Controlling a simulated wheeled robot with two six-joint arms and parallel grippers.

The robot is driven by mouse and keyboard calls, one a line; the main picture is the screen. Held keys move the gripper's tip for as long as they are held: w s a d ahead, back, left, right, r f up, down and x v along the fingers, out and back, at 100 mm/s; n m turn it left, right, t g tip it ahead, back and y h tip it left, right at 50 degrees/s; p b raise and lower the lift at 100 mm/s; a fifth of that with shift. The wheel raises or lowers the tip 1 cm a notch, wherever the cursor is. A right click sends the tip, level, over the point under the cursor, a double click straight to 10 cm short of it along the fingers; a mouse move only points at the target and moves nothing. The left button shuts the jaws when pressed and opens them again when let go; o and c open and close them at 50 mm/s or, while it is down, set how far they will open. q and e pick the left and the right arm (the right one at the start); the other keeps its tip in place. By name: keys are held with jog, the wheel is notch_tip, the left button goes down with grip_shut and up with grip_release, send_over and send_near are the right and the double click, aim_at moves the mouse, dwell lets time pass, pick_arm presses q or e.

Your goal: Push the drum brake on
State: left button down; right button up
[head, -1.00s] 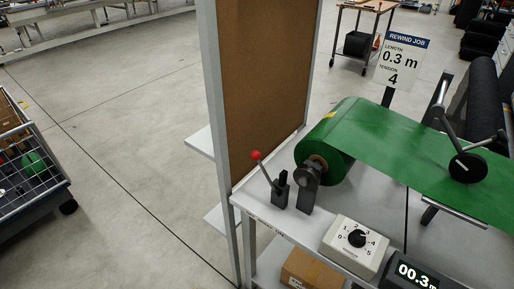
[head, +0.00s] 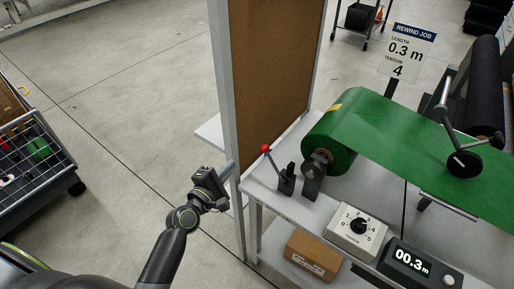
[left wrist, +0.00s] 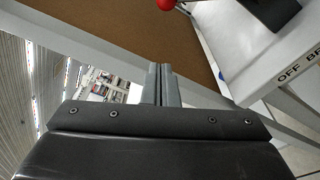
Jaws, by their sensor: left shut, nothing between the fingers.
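The brake lever (head: 273,164) has a red ball knob (head: 265,148) and a dark base (head: 286,182) on the near left of the grey bench, beside the green roll. It leans to the left. The knob also shows at the top edge of the left wrist view (left wrist: 166,4). My left gripper (head: 229,168) is shut and empty, left of the lever and apart from it, near the brown panel's post. Its closed fingers show in the left wrist view (left wrist: 162,84). Part of an "OFF" label (left wrist: 299,66) shows on the bench edge there. My right gripper is out of view.
A brown panel (head: 275,70) in a grey frame stands behind the lever. The green roll (head: 330,135) lies to the lever's right. A tension dial box (head: 358,232) and a display reading 00.3 m (head: 408,264) sit nearer. A cardboard box (head: 314,254) is below.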

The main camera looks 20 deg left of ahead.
aim_at(273, 163)
pick_arm(q)
jog(key=w+d+p, duration=0.2)
jog(key=w+d, duration=0.3)
jog(key=w, duration=0.2)
jog(key=shift+w+d+r+p, duration=0.15)
jog(key=shift+w+r+p, duration=0.25)
jog(key=shift+r, duration=0.05)
dwell(0.4)
